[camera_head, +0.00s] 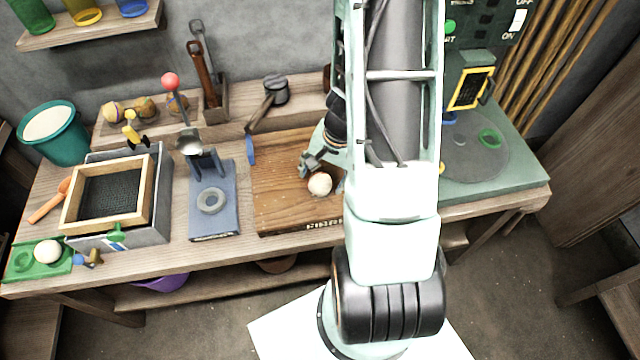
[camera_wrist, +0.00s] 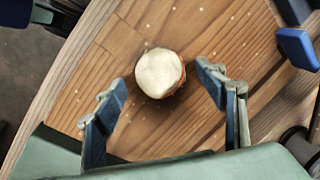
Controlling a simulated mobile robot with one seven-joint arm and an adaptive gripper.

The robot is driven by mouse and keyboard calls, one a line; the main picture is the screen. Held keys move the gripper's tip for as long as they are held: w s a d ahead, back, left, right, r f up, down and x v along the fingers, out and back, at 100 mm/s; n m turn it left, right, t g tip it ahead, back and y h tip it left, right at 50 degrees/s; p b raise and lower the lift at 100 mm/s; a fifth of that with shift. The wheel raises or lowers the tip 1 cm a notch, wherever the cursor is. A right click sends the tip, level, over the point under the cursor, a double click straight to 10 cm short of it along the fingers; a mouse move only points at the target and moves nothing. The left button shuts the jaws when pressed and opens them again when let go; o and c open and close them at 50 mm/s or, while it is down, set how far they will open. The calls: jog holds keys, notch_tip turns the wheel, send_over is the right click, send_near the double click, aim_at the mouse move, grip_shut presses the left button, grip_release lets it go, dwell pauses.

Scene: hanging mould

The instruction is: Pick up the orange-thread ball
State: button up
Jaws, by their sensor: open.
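A cream-coloured ball with an orange-brown edge (camera_wrist: 159,73) lies on the wooden board in the wrist view. I cannot make out the thread itself clearly. My gripper (camera_wrist: 166,86) is open, with one blue-padded finger on each side of the ball and gaps between them and it. In the head view my gripper (camera_head: 312,164) is just behind and left of the ball, partly hidden by my arm.
The wooden board (camera_head: 280,190) has clear room left of the ball. A blue stand with a grey ring (camera_head: 211,201) is to its left. A hammer (camera_head: 262,112) lies behind. A second pale ball (camera_head: 47,251) sits in a green tray (camera_head: 22,262) at far left. A green machine (camera_head: 480,140) stands right.

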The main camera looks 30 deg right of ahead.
notch_tip(320, 180, down, 2)
jog(key=shift+w+a+f, duration=0.1)
jog(key=shift+w+f, duration=0.05)
jog(key=shift+f, duration=0.05)
jog(key=c, duration=1.3)
jog(key=shift+c, duration=0.2)
jog(key=shift+r, duration=0.15)
